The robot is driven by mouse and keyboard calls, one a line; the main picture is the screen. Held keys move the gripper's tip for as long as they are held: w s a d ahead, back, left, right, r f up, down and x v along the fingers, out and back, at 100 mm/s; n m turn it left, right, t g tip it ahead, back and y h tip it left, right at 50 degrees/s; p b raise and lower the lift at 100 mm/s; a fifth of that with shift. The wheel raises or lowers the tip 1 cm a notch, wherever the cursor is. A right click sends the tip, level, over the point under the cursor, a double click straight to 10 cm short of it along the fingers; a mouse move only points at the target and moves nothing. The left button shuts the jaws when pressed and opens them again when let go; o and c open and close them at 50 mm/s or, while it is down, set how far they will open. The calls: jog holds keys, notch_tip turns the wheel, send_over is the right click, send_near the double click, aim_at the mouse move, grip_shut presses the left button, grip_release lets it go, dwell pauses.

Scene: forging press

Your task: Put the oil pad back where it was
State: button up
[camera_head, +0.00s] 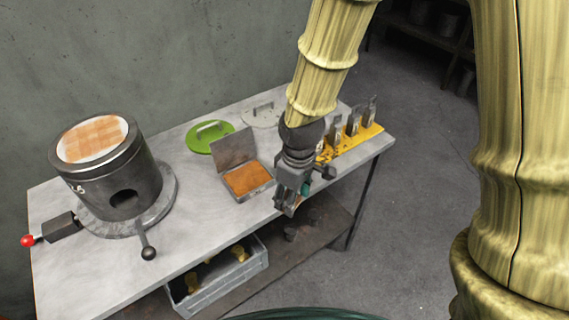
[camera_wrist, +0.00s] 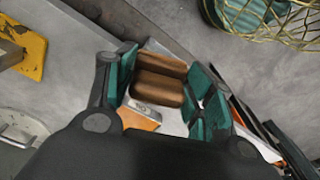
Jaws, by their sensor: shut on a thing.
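My gripper (camera_head: 287,203) is above the front edge of the table, just right of an open tin (camera_head: 247,190). In the wrist view its teal-padded fingers (camera_wrist: 165,88) are shut on a brown, rounded block (camera_wrist: 158,88), which I take to be the oil pad. In the head view the fingers mostly hide the held block. The tin has an orange-brown filling (camera_head: 248,179) and a raised grey lid (camera_head: 234,149). An orange surface with a metal piece (camera_wrist: 145,108) shows just below the block in the wrist view.
A dark cylindrical furnace (camera_head: 115,175) with lever handles stands left. A green lid (camera_head: 209,137) and pale lid (camera_head: 262,115) lie behind the tin. A yellow rack (camera_head: 362,136) of several tools is right of my gripper. A grey crate (camera_head: 220,289) sits on the lower shelf.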

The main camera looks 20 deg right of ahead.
jog(key=shift+w+r, duration=0.25)
jog(key=shift+w, duration=0.15)
jog(key=w+d+p, duration=0.1)
jog(key=w, duration=0.4)
jog(key=w+d+f+p, duration=0.1)
jog(key=w+d+p, duration=0.1)
jog(key=w, duration=0.2)
jog(key=w+d+p, duration=0.1)
jog(key=w, duration=0.4)
jog(key=shift+w+d+f+p, duration=0.25)
jog(key=shift+w+p, duration=0.05)
jog(key=shift+w, duration=0.05)
jog(key=shift+f+p, duration=0.75)
jog(key=shift+f, duration=1)
jog(key=shift+f, duration=0.15)
jog(key=o, duration=1.2)
jog(key=shift+c, duration=0.2)
jog(key=shift+r, duration=0.25)
notch_tip(320, 180, up, 12)
jog(key=b, duration=0.3)
jog(key=shift+s+d, duration=0.25)
jog(key=shift+s, duration=0.05)
